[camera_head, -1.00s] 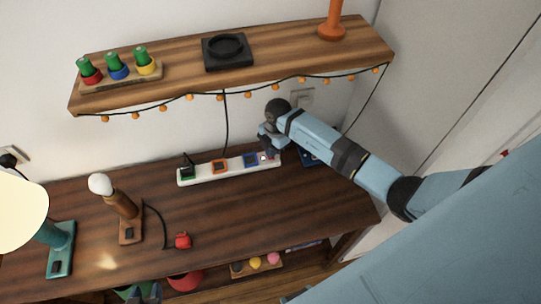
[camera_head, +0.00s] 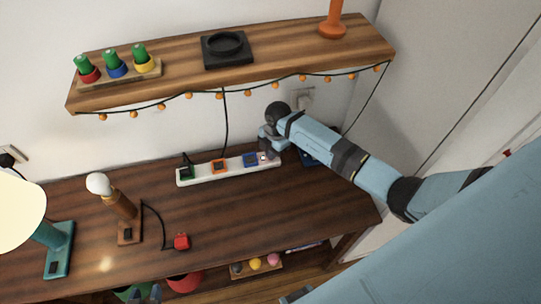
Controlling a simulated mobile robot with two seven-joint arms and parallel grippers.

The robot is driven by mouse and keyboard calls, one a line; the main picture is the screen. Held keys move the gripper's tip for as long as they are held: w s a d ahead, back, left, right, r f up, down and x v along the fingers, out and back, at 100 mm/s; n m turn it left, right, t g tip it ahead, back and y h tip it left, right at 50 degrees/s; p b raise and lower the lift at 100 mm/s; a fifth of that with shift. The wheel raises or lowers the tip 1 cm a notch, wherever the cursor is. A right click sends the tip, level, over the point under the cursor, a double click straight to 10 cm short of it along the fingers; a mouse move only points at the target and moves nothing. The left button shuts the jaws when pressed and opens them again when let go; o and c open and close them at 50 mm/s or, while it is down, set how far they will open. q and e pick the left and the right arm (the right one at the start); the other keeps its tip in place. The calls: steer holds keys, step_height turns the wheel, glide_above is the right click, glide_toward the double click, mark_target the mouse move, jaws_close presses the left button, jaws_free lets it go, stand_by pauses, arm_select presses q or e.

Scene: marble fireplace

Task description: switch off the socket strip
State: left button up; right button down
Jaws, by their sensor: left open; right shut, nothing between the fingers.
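The white socket strip (camera_head: 204,174) lies along the back of the dark wooden table, with green, orange and blue sockets. A black plug (camera_head: 187,170) stands in the green socket at its left end. My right gripper (camera_head: 265,153) is shut and empty, with its fingertips at the right end of the strip, by a small pale pinkish spot that may be the switch. The fingers partly hide that end; whether they touch it I cannot tell. My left gripper (camera_head: 149,293) shows only partly at the bottom edge, low in front of the table, away from the strip.
A shelf (camera_head: 290,67) with a string of orange lights hangs above the strip. A dark blue object (camera_head: 309,159) lies behind my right arm.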

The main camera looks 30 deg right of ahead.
steer(key=shift+s+f, duration=0.1)
steer(key=shift+f, duration=0.15)
steer(key=shift+r+p, duration=0.8)
steer(key=shift+r, duration=0.15)
step_height(320, 180, up, 3)
steer(key=shift+f+p, duration=0.1)
steer(key=shift+p, duration=1.15)
step_height(320, 180, up, 2)
steer(key=shift+r+p, duration=0.15)
steer(key=shift+p, duration=0.9)
